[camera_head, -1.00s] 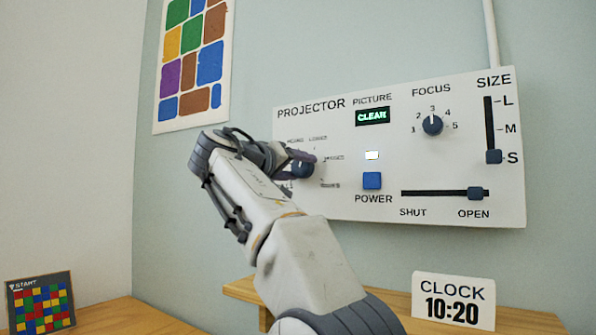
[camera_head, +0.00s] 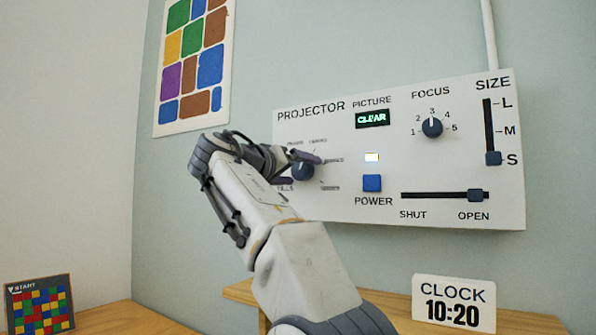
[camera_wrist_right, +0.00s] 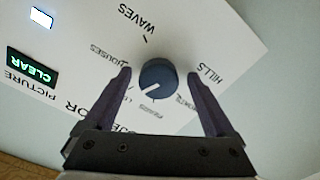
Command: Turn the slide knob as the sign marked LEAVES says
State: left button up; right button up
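The slide knob (camera_head: 302,170) is a round dark blue dial at the left of the white projector panel, partly covered by my right gripper (camera_head: 302,168) in the head view. In the right wrist view the knob (camera_wrist_right: 158,75) sits between the two fingertips of my right gripper (camera_wrist_right: 159,80), with a visible gap on each side. Its white pointer line points down-left there, toward labels partly hidden or too blurred to read. WAVES, HOUSES and HILLS are readable around it. I cannot make out a sign marked LEAVES. My left gripper is out of view.
The panel (camera_head: 350,205) also has a focus knob (camera_head: 432,127), a size slider (camera_head: 493,158), a power button (camera_head: 372,183) and a shut/open slider (camera_head: 475,195). A clock card (camera_head: 454,301) and a START mosaic card (camera_head: 40,303) stand below. A colored-block poster (camera_head: 195,65) hangs left.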

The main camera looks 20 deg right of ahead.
jog(key=v, duration=1)
jog(key=shift+s+b, duration=0.2)
jog(key=shift+b, duration=0.2)
jog(key=shift+a, duration=0.15)
jog(key=a+f+n+g+y, duration=0.1)
jog(key=a+f+n+y, duration=0.2)
jog(key=f, duration=0.5)
jog(key=s+a+f+n+y, duration=0.1)
jog(key=a+f+n+y, duration=0.25)
jog(key=f, duration=0.55)
jog(key=a+f+n+g+y, duration=0.1)
jog(key=a+f+n+y, duration=0.2)
jog(key=f, duration=0.5)
jog(key=s+f+n+g+y, duration=0.2)
jog(key=s+f+g+y, duration=0.55)
jog(key=s+f, duration=2.05)
notch_tip(320, 180, up, 28)
jog(key=s+g+h+p, duration=0.1)
jog(key=p, duration=2.7)
jog(key=shift+s+h, duration=0.2)
jog(key=shift+h, duration=0.2)
